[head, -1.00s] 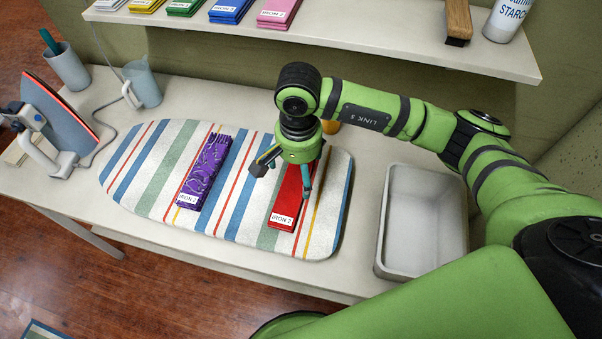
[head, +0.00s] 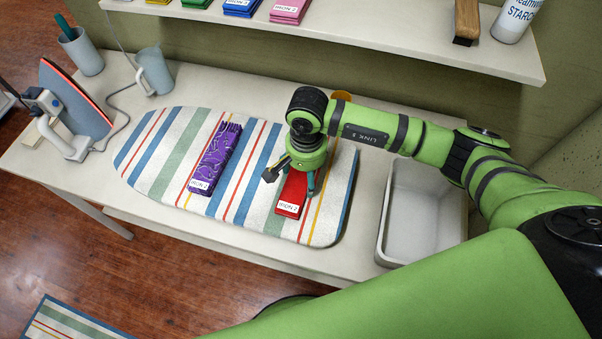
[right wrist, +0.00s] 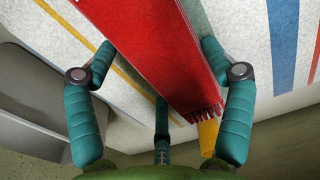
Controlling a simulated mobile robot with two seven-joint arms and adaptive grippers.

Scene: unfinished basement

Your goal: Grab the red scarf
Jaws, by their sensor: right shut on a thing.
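The red scarf (head: 292,196) is a folded strip with a white label, lying on the right part of the striped ironing board (head: 190,140). The gripper is shut on the scarf. The scarf still appears to be at the board's surface. My left gripper is not in view.
A purple patterned scarf (head: 214,158) lies left of the red one. An iron (head: 75,105) stands at the left and an empty grey tray (head: 385,215) at the right. A shelf (head: 400,45) with folded scarves runs above the back.

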